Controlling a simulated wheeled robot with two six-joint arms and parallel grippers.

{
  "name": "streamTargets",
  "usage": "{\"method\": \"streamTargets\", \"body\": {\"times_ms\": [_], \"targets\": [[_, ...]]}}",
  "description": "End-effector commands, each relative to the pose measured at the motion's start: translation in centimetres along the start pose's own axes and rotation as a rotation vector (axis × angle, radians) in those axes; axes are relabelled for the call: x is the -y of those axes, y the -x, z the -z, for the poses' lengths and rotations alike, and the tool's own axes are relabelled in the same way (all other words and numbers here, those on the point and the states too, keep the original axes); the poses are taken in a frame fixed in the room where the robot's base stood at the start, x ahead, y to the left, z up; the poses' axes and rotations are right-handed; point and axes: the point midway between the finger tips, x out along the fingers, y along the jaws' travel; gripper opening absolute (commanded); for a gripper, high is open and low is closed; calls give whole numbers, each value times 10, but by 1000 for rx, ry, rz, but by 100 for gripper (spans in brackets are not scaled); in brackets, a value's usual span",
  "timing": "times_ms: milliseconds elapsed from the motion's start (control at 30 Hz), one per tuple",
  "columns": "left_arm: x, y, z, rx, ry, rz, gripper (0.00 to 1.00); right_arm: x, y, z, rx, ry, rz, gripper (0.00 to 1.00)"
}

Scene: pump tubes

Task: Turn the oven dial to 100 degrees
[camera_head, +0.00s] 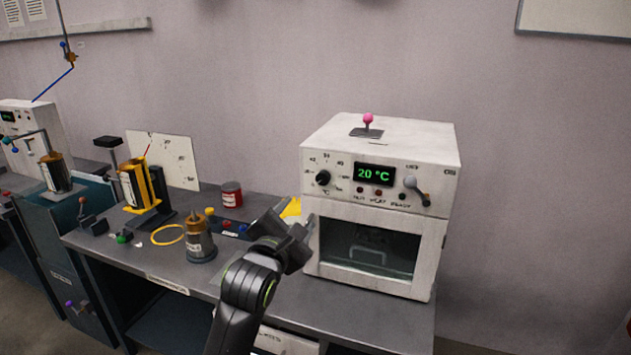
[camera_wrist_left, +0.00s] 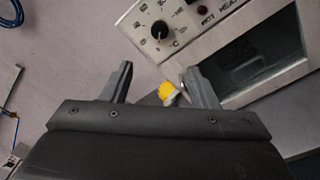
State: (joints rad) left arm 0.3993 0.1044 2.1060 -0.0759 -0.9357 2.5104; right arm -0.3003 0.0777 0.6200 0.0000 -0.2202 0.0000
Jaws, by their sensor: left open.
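The white oven (camera_head: 437,225) stands on the grey bench and its display (camera_head: 374,175) reads 20 °C. The black oven dial (camera_head: 323,177) is on the upper left of its front panel, with markings around it. The dial also shows near the top of the left wrist view (camera_wrist_left: 159,30). My left gripper (camera_head: 303,226) is in front of the oven's left edge, below the dial and apart from it. In the left wrist view its two fingers (camera_wrist_left: 158,84) are spread with nothing held between them. My right gripper is in neither view.
A lever handle (camera_head: 416,190) is at the right of the oven panel, and a pink-knobbed lever (camera_head: 368,121) is on top. A yellow object (camera_head: 291,208) lies behind my gripper. A red can (camera_head: 231,194), a metal canister (camera_head: 200,240) and a yellow ring (camera_head: 167,235) are to the left.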

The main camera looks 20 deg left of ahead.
Motion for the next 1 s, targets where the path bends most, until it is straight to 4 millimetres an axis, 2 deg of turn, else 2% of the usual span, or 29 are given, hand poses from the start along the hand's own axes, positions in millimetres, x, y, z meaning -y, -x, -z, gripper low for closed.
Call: {"method": "streamTargets", "body": {"times_ms": [167, 1000], "targets": [[-2, -11, -2, 3, 10, -2, 54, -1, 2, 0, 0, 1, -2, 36], [-2, -131, -3, 2, 7, -2, 54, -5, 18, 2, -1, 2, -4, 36]]}}
